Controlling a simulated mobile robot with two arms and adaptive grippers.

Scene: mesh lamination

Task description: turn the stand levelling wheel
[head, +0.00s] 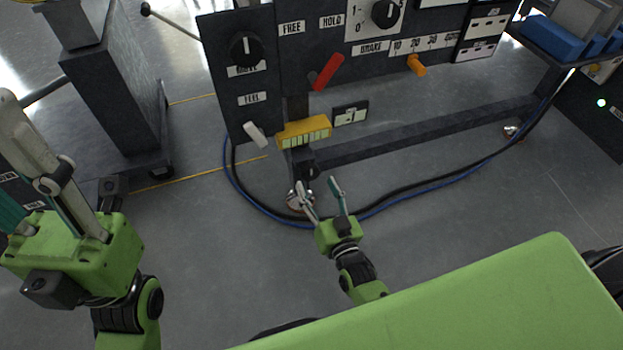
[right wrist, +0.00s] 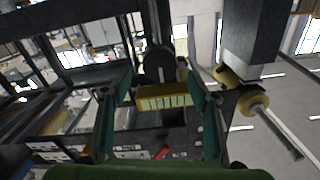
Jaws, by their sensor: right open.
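The stand levelling wheel (head: 292,201) appears to be the small round metallic foot on the floor below the dark post of the stand. A finger of my right gripper (head: 318,184) partly covers it in the head view. That gripper is open and empty, its fingers apart, just right of the foot; I cannot tell whether it touches. In the right wrist view the two teal fingers (right wrist: 160,88) stand apart, with a yellow block between them in the picture. I cannot make out the wheel there. My left gripper (head: 48,165) is at the left edge, partly cut off.
The yellow block (head: 304,132) sits on the post above the foot, and shows in the wrist view (right wrist: 163,102). A red lever (head: 327,72) and white lever (head: 256,135) stick out nearby. A crossbar (head: 425,132) runs right. Cables (head: 400,200) lie on the floor.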

